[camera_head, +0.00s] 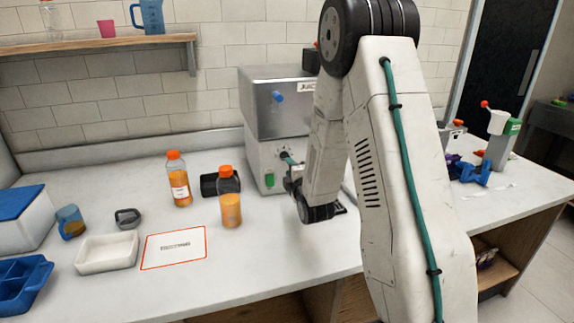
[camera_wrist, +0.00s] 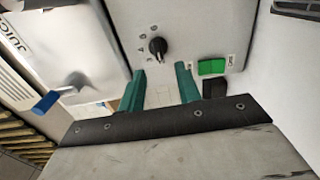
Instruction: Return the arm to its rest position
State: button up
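My arm (camera_head: 400,150) rises in front of the counter in the head view and bends down beside the juicer (camera_head: 275,105). My gripper, with two green fingers (camera_wrist: 160,88), shows in the wrist view. The fingers are apart, with nothing seen between them. They point at the juicer's front panel, which has a black knob (camera_wrist: 157,46) and a green switch (camera_wrist: 212,67). I cannot tell the exact gap between the fingertips and the panel. In the head view the gripper is partly hidden by my arm.
A white tray (camera_head: 107,251), a marked sheet (camera_head: 173,248), a cup (camera_head: 70,222) and a blue bin (camera_head: 22,283) lie further left. The front counter strip is clear.

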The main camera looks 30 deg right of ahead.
jog(key=shift+s+a, duration=0.15)
jog(key=shift+s, duration=0.35)
